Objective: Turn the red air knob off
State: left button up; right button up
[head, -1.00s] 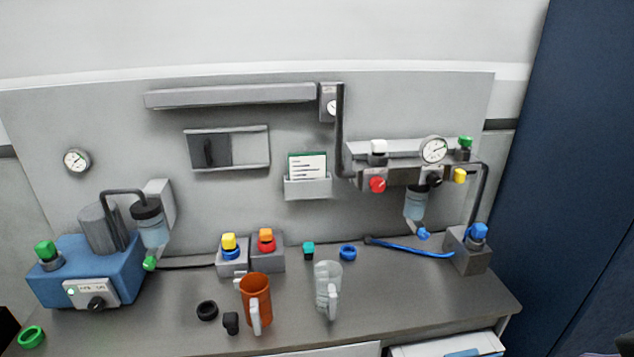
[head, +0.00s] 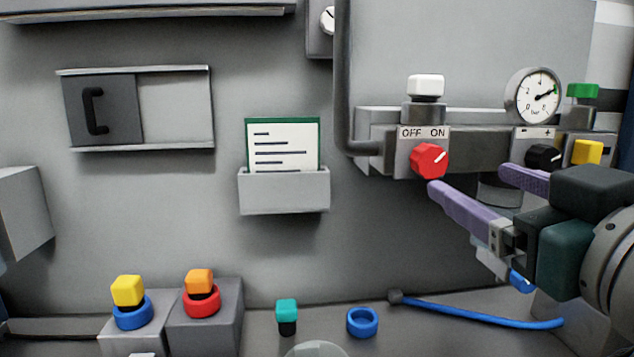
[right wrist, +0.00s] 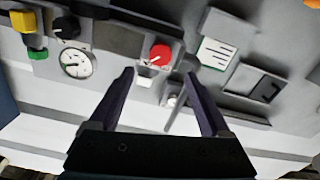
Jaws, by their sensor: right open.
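The red air knob (head: 429,161) sits on the front of the grey air unit, under a plate marked OFF and ON. Its white pointer line slants up to the right, toward ON. My right gripper (head: 468,180) comes in from the right, open and empty. Its purple fingers reach toward the panel, with one fingertip just below and right of the knob. In the right wrist view the red knob (right wrist: 160,54) shows beyond and between the open fingers (right wrist: 157,75), apparently untouched. My left gripper is not in view.
Right of the knob are a black knob (head: 543,157), a yellow block (head: 587,152) and a pressure gauge (head: 533,96). A white button (head: 426,86) stands above it. A dark vertical pipe (head: 343,80) runs to its left. A card holder (head: 284,190) hangs further left.

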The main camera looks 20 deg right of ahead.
aim_at(433, 162)
jog(key=p+x, duration=0.2)
jog(key=x, duration=0.6)
jog(key=shift+w+r, duration=0.1)
jog(key=shift+w, duration=0.05)
jog(key=shift+w+d, duration=0.15)
jog(key=shift+w, duration=0.4)
grip_shut()
